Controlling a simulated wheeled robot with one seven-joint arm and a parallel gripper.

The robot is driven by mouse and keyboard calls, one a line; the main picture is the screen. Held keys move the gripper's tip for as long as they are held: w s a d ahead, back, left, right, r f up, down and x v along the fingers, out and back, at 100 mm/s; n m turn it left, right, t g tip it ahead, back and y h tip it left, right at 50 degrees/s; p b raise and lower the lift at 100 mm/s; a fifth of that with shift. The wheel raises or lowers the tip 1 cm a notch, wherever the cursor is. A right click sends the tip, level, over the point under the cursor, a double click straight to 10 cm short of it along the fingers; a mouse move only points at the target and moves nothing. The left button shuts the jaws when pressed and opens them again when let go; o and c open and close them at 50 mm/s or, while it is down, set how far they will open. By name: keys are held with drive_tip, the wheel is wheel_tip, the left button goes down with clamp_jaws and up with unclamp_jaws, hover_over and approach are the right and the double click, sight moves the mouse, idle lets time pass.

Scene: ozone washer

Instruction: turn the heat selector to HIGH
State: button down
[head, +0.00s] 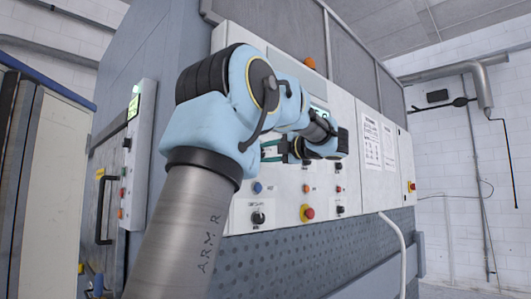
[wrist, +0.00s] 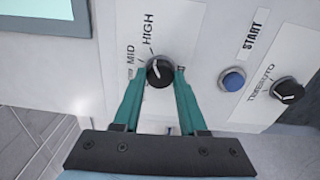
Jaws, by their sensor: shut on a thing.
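The heat selector is a round black knob (wrist: 160,71) on a pale panel in the wrist view. The words MID and HIGH are printed above it, and a smaller label at its left is partly hidden by a finger. My gripper (wrist: 160,74) has its two green fingers on the left and right sides of the knob, shut on it. A small pale mark shows on the knob, but I cannot tell surely which label it points to. In the head view my gripper (head: 272,150) is at the panel, and my arm hides the knob.
A blue START button (wrist: 232,79) and a TIMED/AUTO knob (wrist: 288,90) are to the right. A screen (wrist: 40,15) is at the upper left. In the head view, a red emergency button (head: 307,213) and a white hose (head: 395,235) are lower right.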

idle(0.3)
drive_tip(key=shift+c, duration=2.2)
unclamp_jaws()
drive_tip(key=b+v, duration=0.3)
drive_tip(key=v, duration=0.7)
drive_tip(key=shift+s+d, duration=0.25)
drive_tip(key=shift+d, duration=0.05)
drive_tip(key=shift+f, duration=0.1)
